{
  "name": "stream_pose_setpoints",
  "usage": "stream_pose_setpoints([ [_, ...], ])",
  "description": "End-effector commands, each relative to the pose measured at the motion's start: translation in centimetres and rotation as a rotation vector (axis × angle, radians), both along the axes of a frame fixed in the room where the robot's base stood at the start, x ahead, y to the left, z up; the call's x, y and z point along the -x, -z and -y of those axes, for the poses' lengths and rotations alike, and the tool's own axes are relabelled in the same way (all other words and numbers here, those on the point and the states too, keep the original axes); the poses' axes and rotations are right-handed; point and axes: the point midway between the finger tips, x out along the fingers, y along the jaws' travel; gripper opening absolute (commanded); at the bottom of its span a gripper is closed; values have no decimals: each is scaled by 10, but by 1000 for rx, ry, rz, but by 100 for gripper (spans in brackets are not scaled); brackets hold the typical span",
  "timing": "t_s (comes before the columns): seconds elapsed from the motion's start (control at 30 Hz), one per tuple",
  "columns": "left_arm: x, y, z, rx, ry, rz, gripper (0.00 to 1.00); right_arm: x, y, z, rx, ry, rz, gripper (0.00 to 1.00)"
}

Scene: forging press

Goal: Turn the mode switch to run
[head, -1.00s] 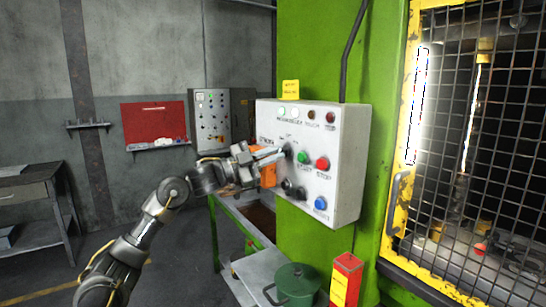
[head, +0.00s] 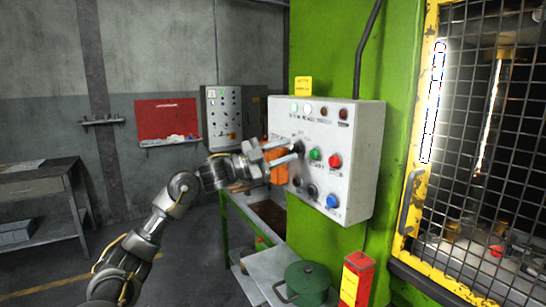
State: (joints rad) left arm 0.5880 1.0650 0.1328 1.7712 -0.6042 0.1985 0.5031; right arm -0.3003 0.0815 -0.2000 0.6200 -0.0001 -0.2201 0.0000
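The white control box (head: 352,150) is mounted on the green press column. The mode switch (head: 299,148) appears to be the black knob on the left part of its front, left of the green button. Its exact angle and its labels are too small to read. My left gripper (head: 292,151) reaches in from the left, with its two grey fingers apart and their tips at the knob. I cannot tell whether the fingertips touch it. My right gripper is not in view.
A green button (head: 315,154), a red button (head: 335,161), a blue button (head: 332,201) and more black knobs (head: 313,191) sit close by on the panel. Below are a green pot (head: 307,284) and a red-and-yellow box (head: 356,280). A mesh guard (head: 480,160) stands at right.

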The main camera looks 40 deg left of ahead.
Motion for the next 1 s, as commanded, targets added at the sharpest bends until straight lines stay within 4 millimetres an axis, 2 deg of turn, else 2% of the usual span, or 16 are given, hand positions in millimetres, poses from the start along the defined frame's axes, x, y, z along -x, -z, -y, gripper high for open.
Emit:
stream_pose_setpoints([
  [0.2, 29, 20, -20, -3, -3, -3, 32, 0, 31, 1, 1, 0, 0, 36],
  [0.5, 69, 29, -46, -2, -1, -1, 32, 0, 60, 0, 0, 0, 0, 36],
  [0.7, 82, 29, -54, -1, 0, 0, 32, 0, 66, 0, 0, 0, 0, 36],
  [1.0, 83, 28, -55, -1, 0, 1, 32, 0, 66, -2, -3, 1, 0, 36],
])
